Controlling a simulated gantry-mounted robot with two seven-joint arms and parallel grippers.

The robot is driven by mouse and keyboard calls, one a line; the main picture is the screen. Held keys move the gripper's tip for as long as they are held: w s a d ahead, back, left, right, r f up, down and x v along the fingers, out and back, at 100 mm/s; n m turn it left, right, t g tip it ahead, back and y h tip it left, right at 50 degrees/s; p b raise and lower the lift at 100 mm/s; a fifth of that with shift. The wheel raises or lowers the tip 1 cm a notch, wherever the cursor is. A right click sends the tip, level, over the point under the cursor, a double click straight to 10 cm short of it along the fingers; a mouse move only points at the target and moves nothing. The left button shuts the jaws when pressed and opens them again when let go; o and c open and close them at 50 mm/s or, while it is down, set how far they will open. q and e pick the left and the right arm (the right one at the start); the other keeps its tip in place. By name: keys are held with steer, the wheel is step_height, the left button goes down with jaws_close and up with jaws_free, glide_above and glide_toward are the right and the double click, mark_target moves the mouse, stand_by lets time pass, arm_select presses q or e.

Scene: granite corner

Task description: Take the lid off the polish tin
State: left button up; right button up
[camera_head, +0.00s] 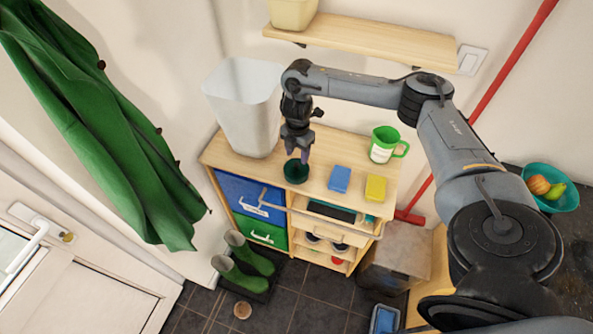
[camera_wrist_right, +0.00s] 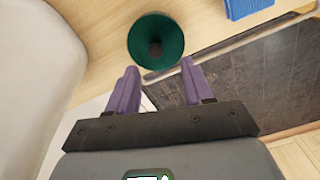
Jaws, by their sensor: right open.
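The polish tin (camera_head: 294,174) is a small round dark green thing on the wooden top of the low cabinet (camera_head: 240,152), near its front edge. In the right wrist view the tin (camera_wrist_right: 150,24) is seen from above as a green disc with a darker round spot in its middle; I cannot make out the seam between lid and body. My right gripper (camera_head: 303,157) points down just above the tin. Its purple fingers (camera_wrist_right: 159,67) are apart with nothing between them, and the tin lies just beyond their tips. My left gripper is in neither view.
A blue sponge (camera_head: 340,179) and a yellow sponge (camera_head: 375,188) lie right of the tin. A green and white jug (camera_head: 383,144) stands behind them. A tall white bin (camera_head: 245,105) stands at the left back. A wall shelf (camera_head: 360,38) hangs above.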

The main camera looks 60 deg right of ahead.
mark_target(296, 164)
steer(key=shift+w+d+f+p, duration=0.15)
steer(key=shift+f+p, duration=0.2)
steer(key=shift+f, duration=1.05)
steer(key=shift+w+f+p, duration=0.1)
steer(key=shift+f+p, duration=0.25)
steer(key=shift+f, duration=1)
jaws_close()
steer(key=shift+r, duration=0.15)
